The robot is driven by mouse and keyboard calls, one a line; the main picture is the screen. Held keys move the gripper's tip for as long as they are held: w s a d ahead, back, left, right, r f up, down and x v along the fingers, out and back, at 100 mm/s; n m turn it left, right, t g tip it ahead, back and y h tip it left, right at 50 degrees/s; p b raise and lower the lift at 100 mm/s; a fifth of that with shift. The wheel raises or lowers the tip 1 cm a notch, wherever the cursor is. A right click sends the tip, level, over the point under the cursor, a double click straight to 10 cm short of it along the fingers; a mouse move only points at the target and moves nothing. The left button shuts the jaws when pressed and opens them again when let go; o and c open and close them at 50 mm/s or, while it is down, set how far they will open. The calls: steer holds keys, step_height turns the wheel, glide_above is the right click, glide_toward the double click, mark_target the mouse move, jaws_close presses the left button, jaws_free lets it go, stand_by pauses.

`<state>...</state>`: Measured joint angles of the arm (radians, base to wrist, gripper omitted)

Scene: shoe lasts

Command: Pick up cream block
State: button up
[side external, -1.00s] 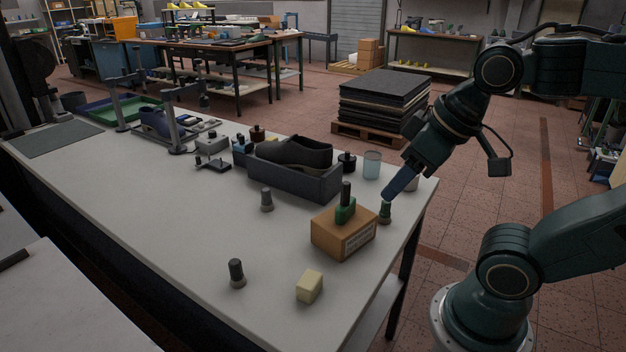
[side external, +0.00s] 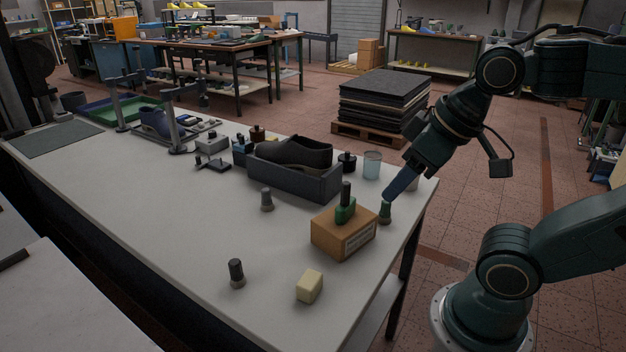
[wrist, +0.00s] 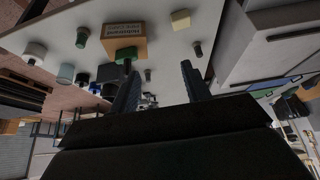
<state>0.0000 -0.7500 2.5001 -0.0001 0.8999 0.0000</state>
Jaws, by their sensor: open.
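The cream block (side external: 309,286) lies on the near part of the white bench, to the right of a dark-topped peg. In the wrist view the cream block (wrist: 181,20) is at the top, beyond the fingers. My gripper (side external: 390,194) is above the right edge of the bench, beyond the cardboard box and well apart from the block. In the wrist view my gripper (wrist: 157,75) shows two spread fingers with nothing between them.
A cardboard box (side external: 343,241) with a green-based stamp (side external: 345,206) on top stands between my gripper and the block. A grey bin with a dark shoe last (side external: 290,153) stands farther back. Small pegs (side external: 236,271) stand around. The bench's (side external: 180,240) front left is clear.

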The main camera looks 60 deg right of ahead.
steer(key=shift+o, duration=1.2)
steer(key=n+g+y, duration=0.5)
steer(key=n+g, duration=0.1)
steer(key=n, duration=1.3)
glide_above(310, 279)
steer(key=d, duration=0.5)
step_height(310, 279, down, 12)
steer(key=shift+w, duration=0.3)
steer(key=shift+x, duration=4.25)
